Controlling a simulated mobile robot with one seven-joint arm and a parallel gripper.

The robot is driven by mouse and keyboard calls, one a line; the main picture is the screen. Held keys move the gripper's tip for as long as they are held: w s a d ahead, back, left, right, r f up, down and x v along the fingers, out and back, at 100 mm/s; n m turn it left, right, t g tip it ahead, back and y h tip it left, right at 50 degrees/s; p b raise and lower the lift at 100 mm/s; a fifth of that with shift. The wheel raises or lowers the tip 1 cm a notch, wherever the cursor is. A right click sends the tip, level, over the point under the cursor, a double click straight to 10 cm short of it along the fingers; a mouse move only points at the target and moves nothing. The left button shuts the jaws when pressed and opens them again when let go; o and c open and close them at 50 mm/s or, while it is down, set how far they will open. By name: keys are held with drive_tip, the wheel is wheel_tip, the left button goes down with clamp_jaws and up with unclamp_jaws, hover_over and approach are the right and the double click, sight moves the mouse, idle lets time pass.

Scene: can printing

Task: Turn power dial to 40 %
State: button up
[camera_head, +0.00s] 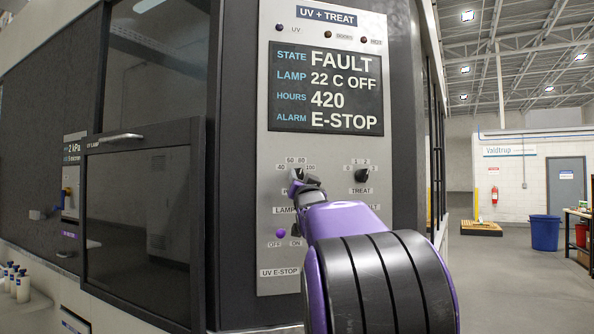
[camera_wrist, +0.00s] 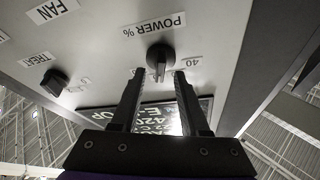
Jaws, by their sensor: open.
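The black POWER % dial (camera_wrist: 160,60) is on the grey UV + TREAT panel (camera_head: 330,150). In the wrist view, which is upside down, its ridge points roughly toward the display, and a 40 label (camera_wrist: 192,62) is beside it. In the head view the dial (camera_head: 297,174) sits below the 60 and 80 marks, partly hidden by my gripper. My gripper (camera_wrist: 159,74) is open and empty, with one fingertip on each side of the dial's ridge. I cannot tell whether either finger touches it. The exact setting is unclear.
The TREAT selector (camera_head: 361,175) is to the right of the dial. A purple knob (camera_head: 280,233) is lower left on the panel. The display (camera_head: 328,91) above reads FAULT and E-STOP. A dark-framed glass door (camera_head: 137,230) is at left.

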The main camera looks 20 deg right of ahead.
drive_tip(key=shift+w+d+r, duration=0.2)
drive_tip(key=shift+w+r, duration=0.05)
drive_tip(key=shift+w, duration=0.3)
drive_tip(key=shift+c, duration=0.3)
clamp_jaws()
